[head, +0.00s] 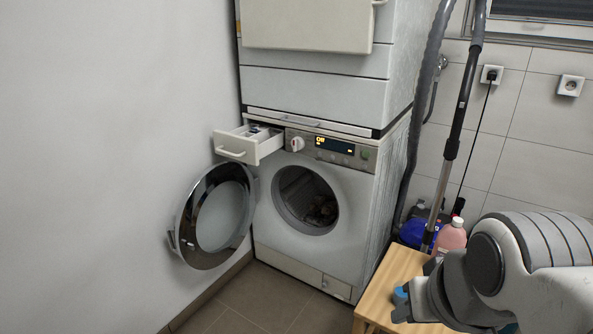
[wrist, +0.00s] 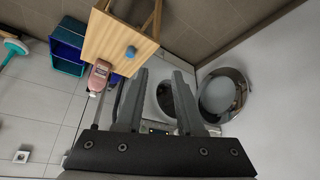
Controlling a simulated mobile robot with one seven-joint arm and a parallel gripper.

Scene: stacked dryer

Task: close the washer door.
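The washer (head: 345,230) stands under the dryer, its round drum opening uncovered with dark contents inside. Its door (head: 217,213), a chrome ring with a glassy centre, is swung wide open to the left, close to the white wall. In the wrist view the door (wrist: 222,95) lies right of my gripper's fingers, and part of the drum opening (wrist: 166,97) shows between them. My gripper (wrist: 161,72) is open and empty, its two fingers spread apart. It is away from the door. In the head view my arm is at the lower right.
The detergent drawer (head: 236,151) is pulled out above the door. A wooden stool (head: 385,280) with a blue cap stands right of the washer. A pink bottle (head: 452,236) and a vacuum pole (head: 461,115) are behind it. Blue crates (wrist: 68,45) show beyond. The floor before the washer is clear.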

